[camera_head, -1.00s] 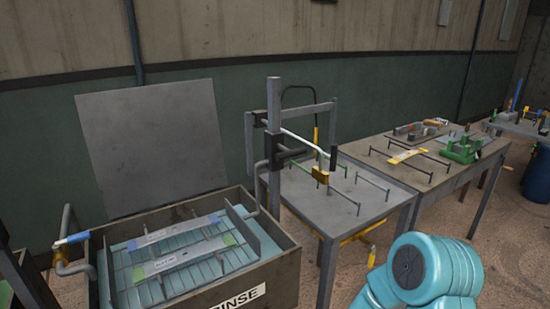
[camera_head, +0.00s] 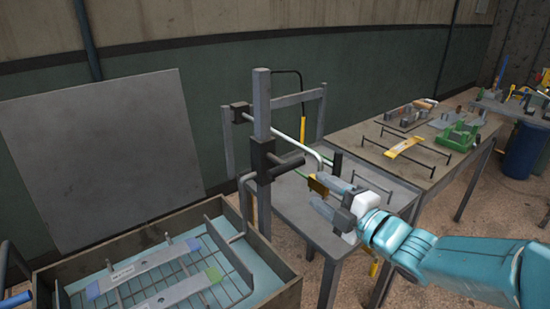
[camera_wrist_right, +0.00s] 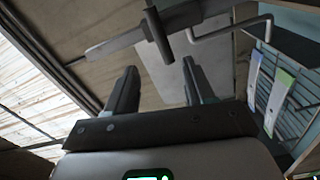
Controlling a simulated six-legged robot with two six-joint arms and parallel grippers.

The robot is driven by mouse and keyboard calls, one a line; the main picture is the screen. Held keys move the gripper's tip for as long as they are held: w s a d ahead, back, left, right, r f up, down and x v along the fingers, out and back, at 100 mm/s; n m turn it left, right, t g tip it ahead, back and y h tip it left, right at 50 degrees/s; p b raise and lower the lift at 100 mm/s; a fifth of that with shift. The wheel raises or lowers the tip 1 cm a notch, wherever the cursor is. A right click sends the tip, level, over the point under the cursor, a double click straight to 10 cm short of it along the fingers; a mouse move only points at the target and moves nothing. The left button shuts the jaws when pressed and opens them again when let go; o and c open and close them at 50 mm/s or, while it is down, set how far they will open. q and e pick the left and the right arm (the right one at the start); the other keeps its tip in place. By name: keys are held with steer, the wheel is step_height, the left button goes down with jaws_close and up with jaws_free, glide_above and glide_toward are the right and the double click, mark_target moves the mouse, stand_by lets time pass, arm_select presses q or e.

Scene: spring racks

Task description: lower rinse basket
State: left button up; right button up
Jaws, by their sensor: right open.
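The wire rinse basket (camera_head: 172,283) sits inside the rinse tank (camera_head: 285,297) at lower left, holding flat metal strips with blue and green ends. I cannot tell how deep it is in the pale blue liquid. A grey upright post (camera_head: 262,130) with a black block (camera_head: 262,160) stands at the tank's right side. A white bent bar (camera_head: 290,142) runs from the post to a dark grip (camera_head: 337,163). My right gripper (camera_head: 318,193) is open and appears empty, right of the post. In the wrist view, its fingers (camera_wrist_right: 158,78) point toward the post fittings.
A grey side table (camera_head: 300,228) with wire stands lies below my right gripper. A longer table (camera_head: 370,150) holds a yellow-marked strip (camera_head: 405,148) and a green fixture (camera_head: 460,136). A grey panel (camera_head: 105,155) rises behind the tank.

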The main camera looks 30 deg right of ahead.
mark_target(277, 159)
steer(key=w+p, duration=0.1)
steer(key=w, duration=0.3)
steer(key=w+p, duration=0.1)
steer(key=w, duration=0.4)
steer(key=w+p, duration=0.1)
steer(key=w, duration=0.3)
steer(key=shift+w+a+p, duration=0.35)
steer(key=shift+w, duration=0.6)
steer(key=shift+w+a+f, duration=0.15)
steer(key=shift+w+a, duration=0.05)
steer(key=shift+w, duration=0.3)
steer(key=shift+s+d, duration=0.15)
jaws_close()
